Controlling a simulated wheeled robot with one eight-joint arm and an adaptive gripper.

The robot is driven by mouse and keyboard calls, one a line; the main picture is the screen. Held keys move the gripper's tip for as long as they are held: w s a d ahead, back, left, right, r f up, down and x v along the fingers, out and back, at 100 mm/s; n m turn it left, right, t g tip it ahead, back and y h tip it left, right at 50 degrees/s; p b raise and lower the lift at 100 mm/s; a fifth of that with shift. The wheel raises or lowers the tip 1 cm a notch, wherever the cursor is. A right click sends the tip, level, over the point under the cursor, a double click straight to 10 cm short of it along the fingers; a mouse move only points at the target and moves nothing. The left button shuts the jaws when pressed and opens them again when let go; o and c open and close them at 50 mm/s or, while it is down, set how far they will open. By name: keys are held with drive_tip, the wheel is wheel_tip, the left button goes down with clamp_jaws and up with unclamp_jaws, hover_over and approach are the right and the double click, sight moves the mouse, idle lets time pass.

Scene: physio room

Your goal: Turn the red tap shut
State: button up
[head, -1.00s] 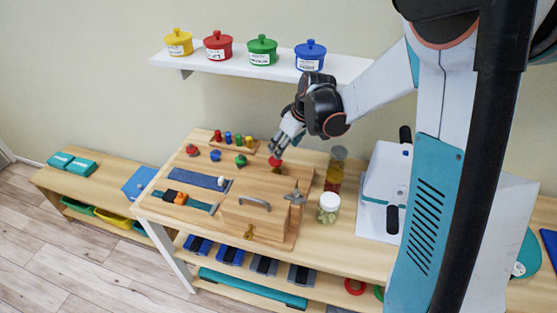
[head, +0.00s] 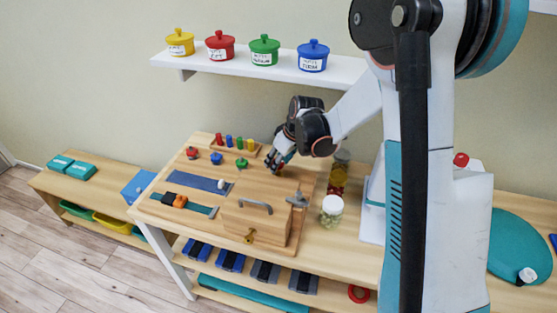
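My gripper (head: 273,168) is low over the back right corner of the wooden activity board (head: 208,212), pointing down. Its fingers are small and dark here, and I cannot tell whether they are open or shut. The red piece seen there earlier, which may be the red tap, is now mostly or wholly hidden by the gripper; I cannot tell whether they touch. Another red knob (head: 192,153) stands at the board's back left, beside a blue knob (head: 216,158) and a green knob (head: 241,163), well left of my gripper.
A peg rack (head: 228,148) stands just behind the knobs. A wooden box with a grey handle (head: 255,207) and a metal fitting (head: 297,199) are in front of my gripper. A lidded jar (head: 331,210) and a tall jar (head: 339,174) stand to the right. A shelf (head: 260,65) with pots is above.

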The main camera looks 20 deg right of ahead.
drive_tip(key=c, duration=0.4)
drive_tip(key=shift+m, duration=0.3)
drive_tip(key=m+h, duration=0.1)
drive_tip(key=m, duration=0.1)
drive_tip(key=m+h, duration=0.1)
drive_tip(key=m, duration=0.1)
drive_tip(key=shift+s+a, duration=0.1)
drive_tip(key=shift+a, duration=0.1)
drive_tip(key=m+h, duration=0.1)
drive_tip(key=m, duration=0.2)
drive_tip(key=m+h, duration=0.1)
drive_tip(key=m, duration=0.1)
drive_tip(key=shift+a+m, duration=0.1)
drive_tip(key=shift+m, duration=0.3)
drive_tip(key=m+h, duration=0.1)
drive_tip(key=m, duration=0.1)
drive_tip(key=m+g, duration=0.1)
drive_tip(key=m, duration=0.2)
drive_tip(key=shift+a+m+h, duration=0.15)
drive_tip(key=shift+m+h, duration=0.15)
drive_tip(key=shift+h, duration=0.1)
drive_tip(key=m, duration=0.2)
drive_tip(key=m+g, duration=0.1)
drive_tip(key=m+g+h, duration=0.1)
drive_tip(key=m, duration=0.1)
drive_tip(key=shift+w+m, duration=0.3)
drive_tip(key=shift+m, duration=0.3)
